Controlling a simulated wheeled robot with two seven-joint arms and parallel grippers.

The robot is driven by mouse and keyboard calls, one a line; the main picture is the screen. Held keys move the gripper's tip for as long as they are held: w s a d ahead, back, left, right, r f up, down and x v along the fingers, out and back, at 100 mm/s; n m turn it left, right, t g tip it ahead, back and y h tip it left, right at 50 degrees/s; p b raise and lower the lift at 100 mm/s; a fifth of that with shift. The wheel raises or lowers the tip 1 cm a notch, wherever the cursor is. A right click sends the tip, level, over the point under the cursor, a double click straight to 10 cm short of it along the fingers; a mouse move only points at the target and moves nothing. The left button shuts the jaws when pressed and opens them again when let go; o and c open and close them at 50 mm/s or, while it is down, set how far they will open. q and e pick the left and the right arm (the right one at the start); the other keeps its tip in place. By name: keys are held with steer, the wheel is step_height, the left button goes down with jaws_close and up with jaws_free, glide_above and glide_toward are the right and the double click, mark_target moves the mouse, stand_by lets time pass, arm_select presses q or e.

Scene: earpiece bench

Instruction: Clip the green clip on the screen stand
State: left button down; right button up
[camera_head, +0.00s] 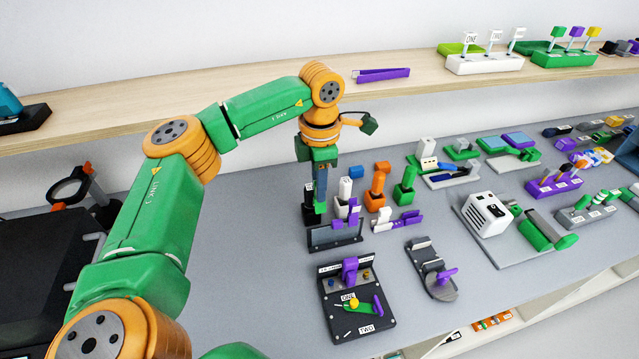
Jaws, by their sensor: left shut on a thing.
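My left gripper (317,186) points down at the left end of a row of small upright pieces on the bench. It is shut on a dark piece (312,215), mostly hidden by the fingers, so its exact shape cannot be told. A green clip-like piece (405,188) stands upright at the right end of this row, apart from the gripper. A dark low stand with an upright panel (335,237) is just in front of the gripper; I cannot tell for sure that it is the screen stand. My right gripper is not in view.
White (343,190) and orange (378,186) pieces stand close to the right of the gripper. A black board with a purple lever (350,268) and a grey fixture (432,268) lie in front. A wooden shelf (230,92) runs behind.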

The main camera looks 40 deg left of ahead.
arm_select(q)
steer(key=shift+f+b, duration=2.9)
steer(key=shift+f, duration=1)
steer(key=c, duration=0.7)
jaws_free()
steer(key=shift+o, duration=0.2)
